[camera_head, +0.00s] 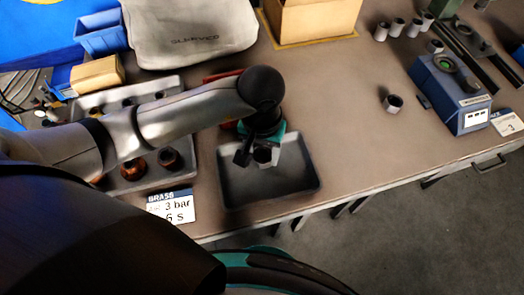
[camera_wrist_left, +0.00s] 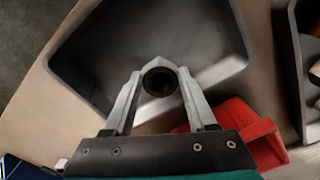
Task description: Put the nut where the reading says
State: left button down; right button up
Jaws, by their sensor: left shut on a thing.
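My left gripper (camera_head: 262,155) comes in from the left over a shallow grey tray (camera_head: 299,187). It is shut on a nut, a small grey piece with a dark round hole; the nut (camera_wrist_left: 158,80) shows between the fingertips in the left wrist view. The nut appears to be above the tray floor; whether it touches is unclear. A blue device (camera_head: 452,95) with a round green-lit face (camera_head: 445,64) stands at the right; its reading is too small to make out. My right gripper is not in view.
A compartmented grey tray (camera_head: 183,179) at left holds brown pieces (camera_head: 170,158). A card (camera_head: 171,207) reads "3 bar" and "6 s". Several grey nuts stand at back right, and a single nut (camera_head: 392,103) lies mid-right. A red bin (camera_wrist_left: 262,130) is beside the grey tray.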

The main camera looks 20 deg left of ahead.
pick_arm(q)
jog(key=shift+f+b, duration=0.35)
jog(key=shift+b, duration=0.1)
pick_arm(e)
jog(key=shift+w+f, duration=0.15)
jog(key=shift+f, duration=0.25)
pick_arm(q)
jog(key=shift+c, duration=1)
grip_release()
jog(key=shift+r, duration=0.15)
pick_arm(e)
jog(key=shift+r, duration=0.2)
pick_arm(q)
jog(key=shift+r+p, duration=0.2)
jog(key=shift+p, duration=0.25)
notch_tip(320, 180, up, 12)
jog(key=p, duration=0.2)
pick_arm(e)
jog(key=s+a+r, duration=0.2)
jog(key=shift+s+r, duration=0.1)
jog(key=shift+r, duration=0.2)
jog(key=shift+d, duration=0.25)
